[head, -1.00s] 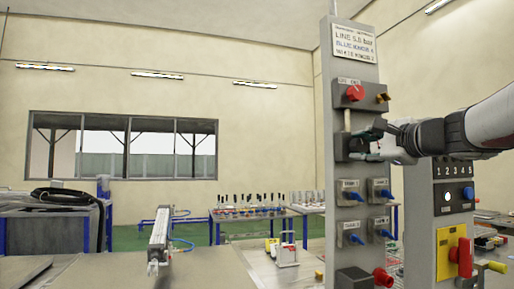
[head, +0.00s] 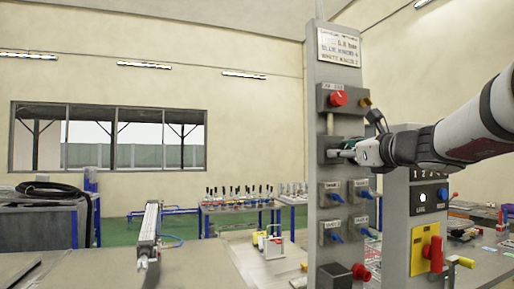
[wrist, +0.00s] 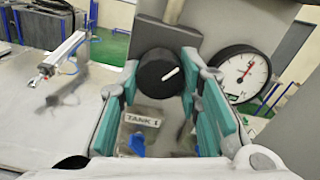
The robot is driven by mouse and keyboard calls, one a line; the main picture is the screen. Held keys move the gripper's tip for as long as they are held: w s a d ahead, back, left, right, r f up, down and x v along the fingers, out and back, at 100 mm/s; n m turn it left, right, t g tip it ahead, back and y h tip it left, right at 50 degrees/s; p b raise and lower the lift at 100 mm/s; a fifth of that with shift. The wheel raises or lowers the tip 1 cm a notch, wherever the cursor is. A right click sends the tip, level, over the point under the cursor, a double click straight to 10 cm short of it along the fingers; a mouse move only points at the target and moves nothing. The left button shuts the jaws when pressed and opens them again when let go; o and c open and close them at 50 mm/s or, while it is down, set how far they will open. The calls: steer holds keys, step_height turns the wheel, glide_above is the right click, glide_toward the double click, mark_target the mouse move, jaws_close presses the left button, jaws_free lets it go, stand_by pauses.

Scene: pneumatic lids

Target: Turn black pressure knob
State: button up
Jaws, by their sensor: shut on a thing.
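The black pressure knob (wrist: 157,74), round with a white pointer line, sits on the grey panel (head: 325,273). In the wrist view it lies between the tips of my gripper's teal-padded fingers (wrist: 160,78). My gripper is shut on the knob, with a finger on its left and right sides. The pointer line slants up to the right. In the head view my gripper (head: 346,152) is at the panel's middle and hides the knob. A round white pressure gauge (wrist: 242,72) with a red needle stands just right of the knob.
A red knob (head: 338,98) is above my gripper on the panel. Several blue-handled valves sit below, one beside the TANK 1 label (wrist: 142,119). A control box with a yellow plate (head: 427,256) stands to the right. A pneumatic cylinder (head: 149,228) lies on the left bench.

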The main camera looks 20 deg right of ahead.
steer(key=shift+f+m+p, duration=0.1)
steer(key=shift+m+p, duration=0.3)
steer(key=shift+m, duration=0.6)
steer(key=o, duration=1.1)
steer(key=shift+o, duration=0.2)
steer(key=s, duration=1.2)
steer(key=shift+d, duration=0.2)
